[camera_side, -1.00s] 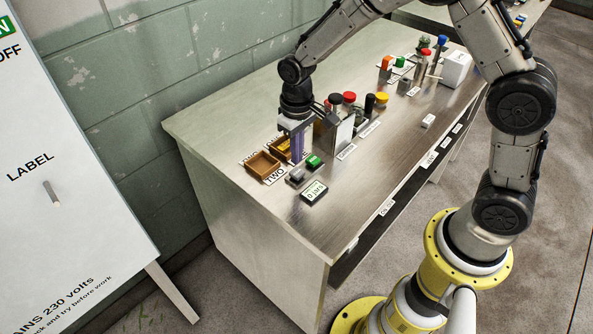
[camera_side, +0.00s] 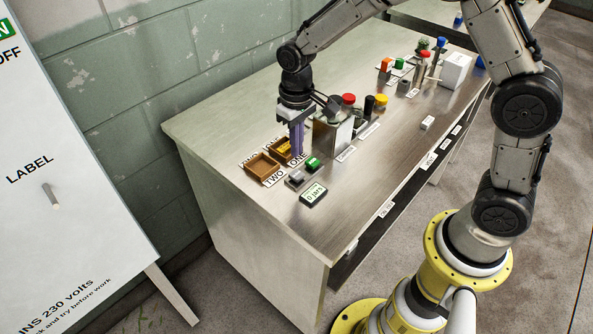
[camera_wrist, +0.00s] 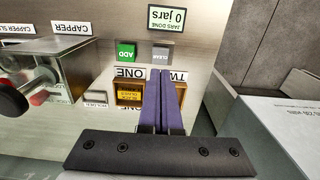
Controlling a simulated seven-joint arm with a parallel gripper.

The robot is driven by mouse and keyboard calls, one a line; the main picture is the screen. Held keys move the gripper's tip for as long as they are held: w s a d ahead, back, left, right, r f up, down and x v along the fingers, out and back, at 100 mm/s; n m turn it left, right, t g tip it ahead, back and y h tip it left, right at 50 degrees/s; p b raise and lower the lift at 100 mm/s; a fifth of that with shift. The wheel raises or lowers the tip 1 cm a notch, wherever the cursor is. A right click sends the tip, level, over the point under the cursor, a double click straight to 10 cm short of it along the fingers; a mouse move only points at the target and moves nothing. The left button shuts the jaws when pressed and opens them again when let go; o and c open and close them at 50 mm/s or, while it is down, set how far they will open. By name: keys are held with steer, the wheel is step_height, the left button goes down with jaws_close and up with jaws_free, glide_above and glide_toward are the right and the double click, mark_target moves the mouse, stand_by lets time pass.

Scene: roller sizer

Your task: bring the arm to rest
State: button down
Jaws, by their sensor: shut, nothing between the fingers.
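My gripper (camera_side: 296,138) hangs from the arm over the left part of the metal bench (camera_side: 225,120), with its purple fingers pointing down beside the wooden bins. The fingers are together and hold nothing. In the wrist view the closed purple fingers (camera_wrist: 161,102) reach forward and cover part of the bin labels. I cannot tell the exact height of the fingertips above the bench.
Two wooden bins (camera_side: 262,167) labelled ONE and TWO stand near the wall. A green ADD button (camera_side: 313,164), a grey CLEAR button (camera_side: 296,177) and a display reading 0 jars (camera_side: 313,195) sit in front. A metal capper block (camera_side: 333,131) stands close on the right.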

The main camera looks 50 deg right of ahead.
steer(key=s+d+r+t, duration=0.2)
steer(key=s+r, duration=0.1)
steer(key=r, duration=0.5)
steer(key=s+d+r+t, duration=0.2)
steer(key=s+r, duration=0.1)
steer(key=r, duration=0.6)
steer(key=s+d+t, duration=0.1)
steer(key=s, duration=1.7)
steer(key=shift+d+f+t, duration=0.15)
steer(key=shift+d+t, duration=0.1)
steer(key=shift+t, duration=0.05)
